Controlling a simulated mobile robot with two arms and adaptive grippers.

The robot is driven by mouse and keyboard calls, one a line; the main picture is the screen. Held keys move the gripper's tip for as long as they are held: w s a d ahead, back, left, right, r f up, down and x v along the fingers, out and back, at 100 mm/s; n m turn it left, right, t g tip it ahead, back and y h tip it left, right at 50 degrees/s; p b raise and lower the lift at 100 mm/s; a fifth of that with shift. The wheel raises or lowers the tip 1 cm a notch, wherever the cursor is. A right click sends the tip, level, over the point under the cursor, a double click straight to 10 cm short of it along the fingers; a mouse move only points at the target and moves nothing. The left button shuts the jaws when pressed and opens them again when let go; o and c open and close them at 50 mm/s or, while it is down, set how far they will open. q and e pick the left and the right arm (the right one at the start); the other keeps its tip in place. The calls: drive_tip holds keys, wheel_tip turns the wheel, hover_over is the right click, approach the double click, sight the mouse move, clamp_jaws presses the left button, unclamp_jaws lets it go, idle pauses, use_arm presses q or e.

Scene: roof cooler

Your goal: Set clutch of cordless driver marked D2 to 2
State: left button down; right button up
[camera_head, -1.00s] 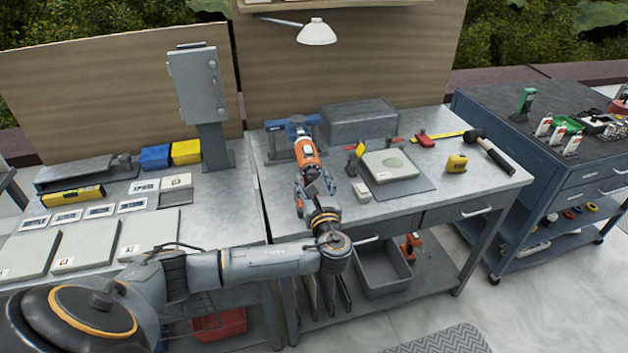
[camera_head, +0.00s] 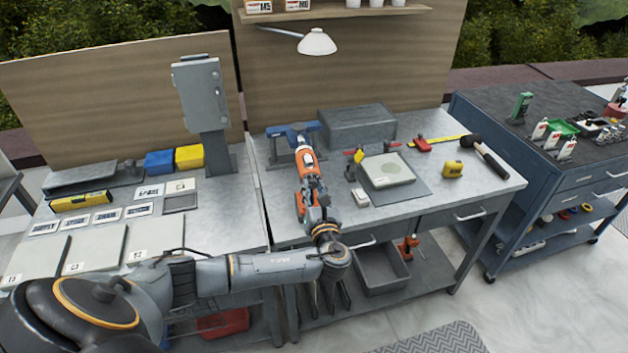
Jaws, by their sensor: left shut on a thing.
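My left gripper (camera_head: 313,194) is shut on the driver from the near side. The gripper, the wrist and the driver overlap, so the exact contact is hidden. Neither the D2 mark nor the clutch numbers can be read at this size. My right gripper is out of view.
A grey box (camera_head: 357,124), a mat with a pale plate (camera_head: 388,170), a yellow tape measure (camera_head: 453,169) and a hammer (camera_head: 490,158) lie on the workbench. Another orange tool (camera_head: 408,247) is on the lower shelf. The bench's front right is clear.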

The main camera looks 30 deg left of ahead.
use_arm(q)
drive_tip(key=m+p, duration=0.3)
drive_tip(key=shift+r, duration=0.2)
drive_tip(key=shift+f+m+p, duration=0.15)
drive_tip(key=shift+m+p, duration=0.45)
drive_tip(key=shift+p, duration=0.15)
drive_tip(key=c, duration=1)
unclamp_jaws()
drive_tip(key=shift+c, duration=0.2)
drive_tip(key=shift+w+f, duration=0.1)
drive_tip(key=shift+d, duration=0.1)
drive_tip(key=shift+s+d, duration=0.25)
drive_tip(key=shift+s, duration=0.05)
drive_tip(key=v, duration=1.1)
drive_tip(key=shift+s, duration=0.15)
